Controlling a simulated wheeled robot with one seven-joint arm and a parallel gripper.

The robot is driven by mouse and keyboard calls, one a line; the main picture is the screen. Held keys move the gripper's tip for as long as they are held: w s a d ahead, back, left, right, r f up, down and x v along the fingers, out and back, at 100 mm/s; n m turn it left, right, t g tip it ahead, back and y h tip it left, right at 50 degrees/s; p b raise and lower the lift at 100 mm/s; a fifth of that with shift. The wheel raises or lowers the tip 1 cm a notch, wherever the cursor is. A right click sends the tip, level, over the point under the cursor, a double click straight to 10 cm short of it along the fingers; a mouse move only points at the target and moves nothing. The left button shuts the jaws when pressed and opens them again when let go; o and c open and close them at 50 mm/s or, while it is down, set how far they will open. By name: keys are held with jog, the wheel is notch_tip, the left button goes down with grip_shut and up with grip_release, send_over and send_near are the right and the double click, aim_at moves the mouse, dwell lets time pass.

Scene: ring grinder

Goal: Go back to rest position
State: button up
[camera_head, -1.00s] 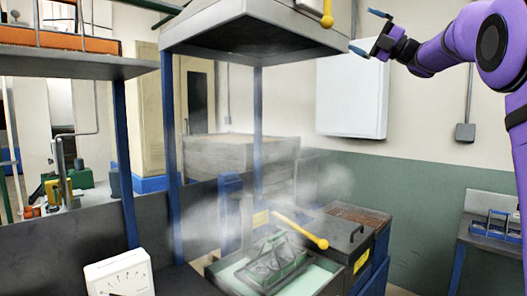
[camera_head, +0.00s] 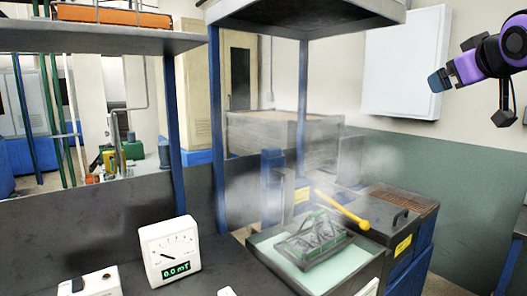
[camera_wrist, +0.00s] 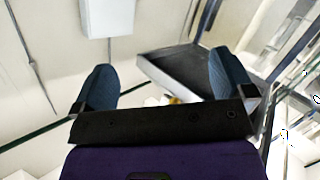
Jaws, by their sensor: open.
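Part of my purple arm shows at the right edge of the head view.
A steaming tray (camera_head: 360,276) holds a green-and-grey rack (camera_head: 312,238) below a grey hood (camera_head: 290,22). A yellow-handled lever (camera_head: 342,209) rises beside it. A meter (camera_head: 168,252) reading 0.0 mT stands at lower left. A white box (camera_head: 404,65) hangs on the wall.

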jog(key=s+a+f+m+g+y, duration=0.1)
jog(key=s+a+f+g, duration=0.3)
jog(key=s+f, duration=0.7)
jog(key=s+a+f+m+g+y, duration=0.1)
jog(key=s+a+f+g, duration=0.3)
jog(key=s+f, duration=0.7)
jog(key=shift+s+a+f+m+g+y, duration=0.15)
jog(key=shift+a+f+m+g+y, duration=0.15)
jog(key=shift+g, duration=0.7)
